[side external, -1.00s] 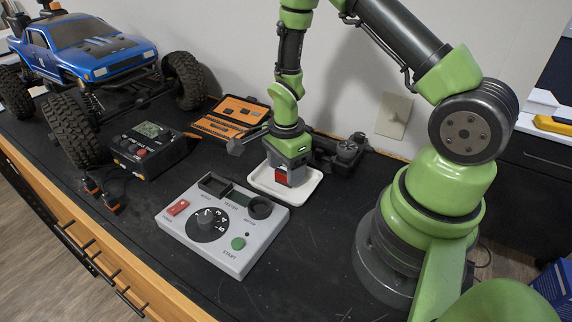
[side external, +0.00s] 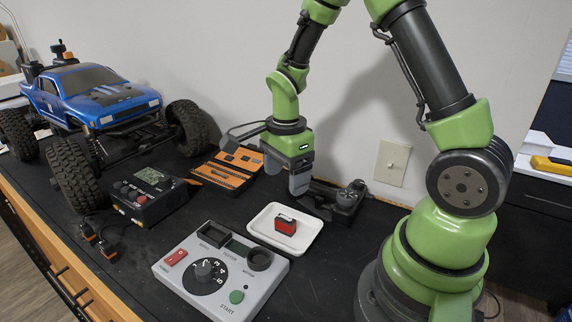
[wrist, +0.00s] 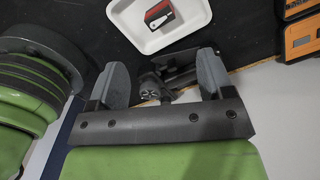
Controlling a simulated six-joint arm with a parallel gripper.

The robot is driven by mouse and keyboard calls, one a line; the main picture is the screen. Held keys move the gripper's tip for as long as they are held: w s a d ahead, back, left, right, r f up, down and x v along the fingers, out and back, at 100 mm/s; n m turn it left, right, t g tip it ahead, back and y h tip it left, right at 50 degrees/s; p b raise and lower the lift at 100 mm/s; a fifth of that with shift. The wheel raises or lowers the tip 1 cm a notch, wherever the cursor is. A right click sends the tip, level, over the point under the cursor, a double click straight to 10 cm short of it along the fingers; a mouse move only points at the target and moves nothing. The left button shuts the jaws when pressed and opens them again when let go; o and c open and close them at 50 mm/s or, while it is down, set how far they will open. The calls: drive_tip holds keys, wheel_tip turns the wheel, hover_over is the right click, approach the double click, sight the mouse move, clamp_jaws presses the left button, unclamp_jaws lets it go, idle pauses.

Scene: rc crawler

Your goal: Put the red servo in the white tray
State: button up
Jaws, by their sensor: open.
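The red servo (side external: 286,226), red with a dark body, lies in the white tray (side external: 264,238), resting on its floor. In the wrist view the servo (wrist: 157,13) and the tray (wrist: 138,44) show at the top. My gripper (side external: 299,190) is raised above and behind the tray, clear of the servo. In the wrist view its two fingers (wrist: 162,82) are wide apart with nothing held between them.
A grey tester box (side external: 222,272) stands in front of the tray. A black charger (side external: 150,197), an orange tool case (side external: 228,170) and a blue crawler truck (side external: 100,95) are to the left. A dark device (side external: 345,200) lies behind the tray, near the wall.

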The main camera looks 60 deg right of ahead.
drive_tip(key=s+a+r+n+t+y, duration=0.1)
drive_tip(key=s+a+r+n+t, duration=0.2)
drive_tip(key=s+r+n, duration=0.3)
drive_tip(key=s+a+r+n+t+y, duration=0.1)
drive_tip(key=s+a+r+n+t, duration=0.3)
drive_tip(key=r+n, duration=0.8)
drive_tip(key=s+a, duration=0.1)
drive_tip(key=s, duration=0.1)
drive_tip(key=shift+s+a+r, duration=0.2)
drive_tip(key=shift+s+a, duration=0.05)
drive_tip(key=shift+s, duration=0.1)
